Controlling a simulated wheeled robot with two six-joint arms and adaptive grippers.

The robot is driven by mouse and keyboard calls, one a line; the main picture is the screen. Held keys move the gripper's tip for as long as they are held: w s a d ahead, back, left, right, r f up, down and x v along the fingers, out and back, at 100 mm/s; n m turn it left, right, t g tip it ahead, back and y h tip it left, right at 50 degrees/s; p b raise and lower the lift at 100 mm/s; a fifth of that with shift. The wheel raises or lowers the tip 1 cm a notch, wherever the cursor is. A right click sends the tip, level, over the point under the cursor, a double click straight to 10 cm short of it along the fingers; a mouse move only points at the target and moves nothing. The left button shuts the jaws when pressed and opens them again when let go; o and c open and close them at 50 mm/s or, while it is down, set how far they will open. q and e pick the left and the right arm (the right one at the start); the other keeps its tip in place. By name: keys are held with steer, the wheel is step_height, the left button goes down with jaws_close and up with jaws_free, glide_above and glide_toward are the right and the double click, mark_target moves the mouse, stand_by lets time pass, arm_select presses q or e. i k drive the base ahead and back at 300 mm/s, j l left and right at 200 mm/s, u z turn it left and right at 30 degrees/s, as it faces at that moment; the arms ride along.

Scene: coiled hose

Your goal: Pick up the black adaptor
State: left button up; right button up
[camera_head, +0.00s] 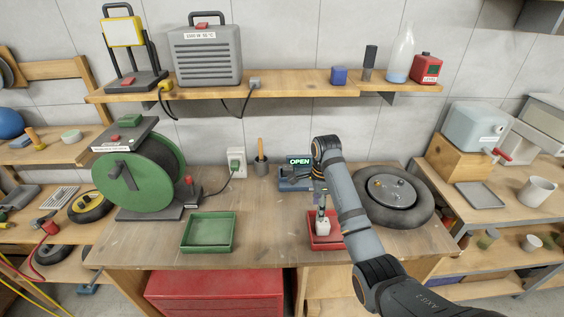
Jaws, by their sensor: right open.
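My right gripper (321,208) hangs pointing down over the small red tray (318,243) at the front of the bench. It is open. A small white block-like thing (323,226) is in the tray just below the fingers; I cannot tell whether they touch it. I cannot make out the black adaptor for certain; the arm and gripper hide part of the tray. My left gripper is not in view.
A green tray (208,246) and a green cable reel (131,184) stand to the left. A blue device with an OPEN sign (299,161) stands behind my gripper. A dark round coil (421,207) lies right of my arm. The bench between the trays is clear.

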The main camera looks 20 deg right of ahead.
mark_target(287, 168)
steer(key=i, duration=1.05)
